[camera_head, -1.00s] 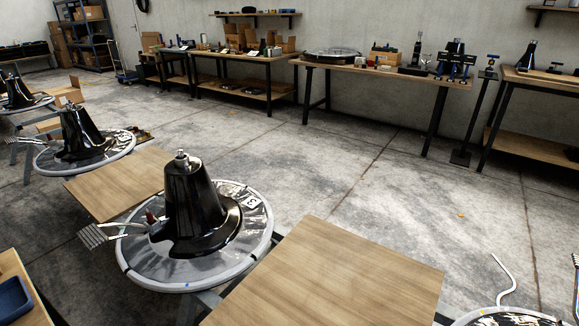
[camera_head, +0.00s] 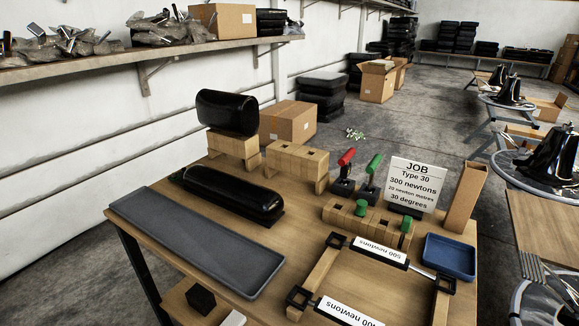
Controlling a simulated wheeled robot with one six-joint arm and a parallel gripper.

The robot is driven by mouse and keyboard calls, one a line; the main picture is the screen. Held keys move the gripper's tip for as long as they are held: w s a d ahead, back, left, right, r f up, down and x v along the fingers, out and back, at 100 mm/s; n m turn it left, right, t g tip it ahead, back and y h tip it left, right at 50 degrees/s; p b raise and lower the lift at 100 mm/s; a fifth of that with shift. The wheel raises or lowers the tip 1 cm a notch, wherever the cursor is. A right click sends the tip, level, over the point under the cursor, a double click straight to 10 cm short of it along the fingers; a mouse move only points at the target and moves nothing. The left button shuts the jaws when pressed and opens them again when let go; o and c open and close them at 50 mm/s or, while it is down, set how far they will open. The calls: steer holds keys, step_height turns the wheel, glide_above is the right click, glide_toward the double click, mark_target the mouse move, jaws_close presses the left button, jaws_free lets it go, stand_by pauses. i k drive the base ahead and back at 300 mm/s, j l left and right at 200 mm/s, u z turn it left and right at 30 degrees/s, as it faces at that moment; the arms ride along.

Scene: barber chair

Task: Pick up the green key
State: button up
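A green-handled tool (camera_head: 374,164) stands upright, tilted a little, in a small black base on the wooden workbench (camera_head: 130,192). It looks like the green key. A similar red-handled tool (camera_head: 346,157) stands just left of it in its own black base. Two green knobs also show on a wooden block (camera_head: 341,219) in front; one green knob (camera_head: 361,208) is at its left and the other green knob (camera_head: 406,225) at its right. My gripper is not in view.
A white job sign (camera_head: 414,182) stands right of the green-handled tool. A tall cardboard box (camera_head: 465,196), a blue tray (camera_head: 449,257), a wooden frame (camera_head: 322,268), a long dark tray (camera_head: 195,240) and black pads (camera_head: 232,195) crowd the bench. A wall shelf (camera_head: 100,62) runs above left.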

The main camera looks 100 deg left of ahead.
mark_target(370, 169)
steer(key=u, duration=2.7)
